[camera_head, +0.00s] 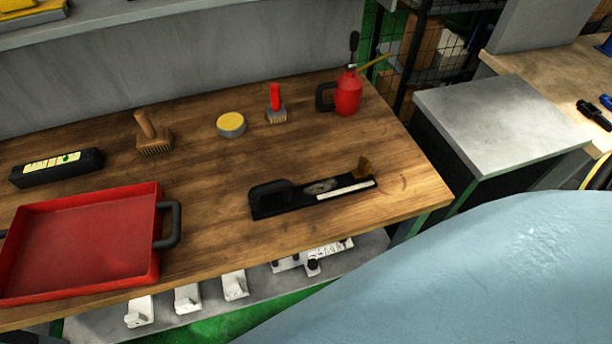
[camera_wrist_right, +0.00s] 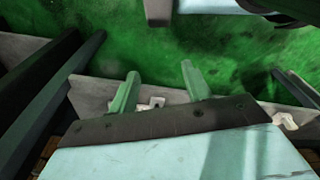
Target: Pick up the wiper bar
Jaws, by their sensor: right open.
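A long black tool (camera_head: 312,193) with a raised handle at its left end and a pale strip along its right part lies on the wooden workbench (camera_head: 225,245). It looks like the wiper bar, though I cannot be sure. Nothing touches it from above. My right gripper (camera_wrist_right: 160,84) shows in the right wrist view with two fingers apart and nothing between them. Green floor and part of a grey shelf are behind the fingers, and the black tool is not in that view. My left gripper is in neither view.
A red tray (camera_head: 82,241) is at the bench's left. Behind are a black labelled box (camera_head: 57,168), wooden brush (camera_head: 152,137), yellow-topped tin (camera_head: 230,124), red-handled brush (camera_head: 275,107) and red oil can (camera_head: 347,94). Bare wood surrounds the black tool. A lower shelf (camera_head: 190,316) holds white parts.

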